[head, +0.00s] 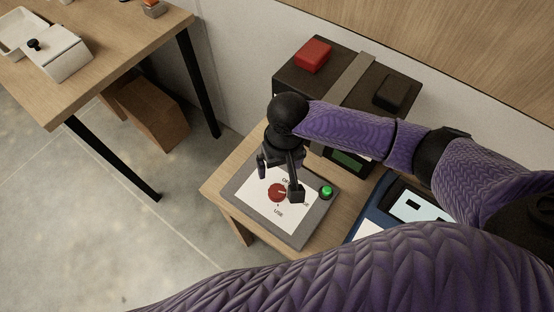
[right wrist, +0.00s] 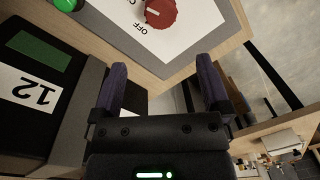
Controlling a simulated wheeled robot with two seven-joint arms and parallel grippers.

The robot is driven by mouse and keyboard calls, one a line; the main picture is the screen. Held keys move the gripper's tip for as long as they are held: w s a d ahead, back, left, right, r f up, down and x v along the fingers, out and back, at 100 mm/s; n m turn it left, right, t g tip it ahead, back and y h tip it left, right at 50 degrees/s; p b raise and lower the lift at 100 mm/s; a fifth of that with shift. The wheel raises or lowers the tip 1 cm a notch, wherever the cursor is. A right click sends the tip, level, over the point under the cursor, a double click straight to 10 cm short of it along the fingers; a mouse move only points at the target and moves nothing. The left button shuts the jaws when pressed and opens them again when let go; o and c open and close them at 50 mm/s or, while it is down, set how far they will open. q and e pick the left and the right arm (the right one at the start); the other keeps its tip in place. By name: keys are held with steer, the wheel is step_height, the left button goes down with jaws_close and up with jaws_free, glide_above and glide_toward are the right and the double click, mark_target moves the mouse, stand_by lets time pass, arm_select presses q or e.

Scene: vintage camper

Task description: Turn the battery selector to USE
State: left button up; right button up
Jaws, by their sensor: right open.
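The battery selector is a red round knob (head: 277,193) on a white plate (head: 261,203) set in a grey panel. The word USE (head: 278,212) is printed below the knob; other labels are partly covered by my gripper. A pale mark on the knob points right, away from USE. My right gripper (head: 279,180) is open above the panel, its fingers near the knob but not seen gripping it. In the right wrist view the knob (right wrist: 160,15) lies beyond the open, empty fingers (right wrist: 162,82), with OFF (right wrist: 141,25) beside it. My left gripper is not in view.
A green button (head: 326,192) sits right of the plate. A black battery box (head: 300,83) with red and black caps stands behind. A blue-framed device (head: 369,217) lies to the right. Another wooden table (head: 110,45) is at upper left, with open floor between.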

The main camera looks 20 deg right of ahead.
mark_target(278, 192)
steer(key=f, duration=0.1)
steer(key=s+f+b, duration=0.1)
steer(key=f, duration=0.2)
steer(key=shift+s+b, duration=0.3)
steer(key=shift+b, duration=0.05)
steer(key=f, duration=0.1)
steer(key=f+b, duration=0.1)
steer(key=f, duration=0.1)
steer(key=f+b, duration=0.1)
steer(key=f, duration=0.1)
steer(key=shift+a, duration=0.4)
steer(key=shift+f, duration=0.25)
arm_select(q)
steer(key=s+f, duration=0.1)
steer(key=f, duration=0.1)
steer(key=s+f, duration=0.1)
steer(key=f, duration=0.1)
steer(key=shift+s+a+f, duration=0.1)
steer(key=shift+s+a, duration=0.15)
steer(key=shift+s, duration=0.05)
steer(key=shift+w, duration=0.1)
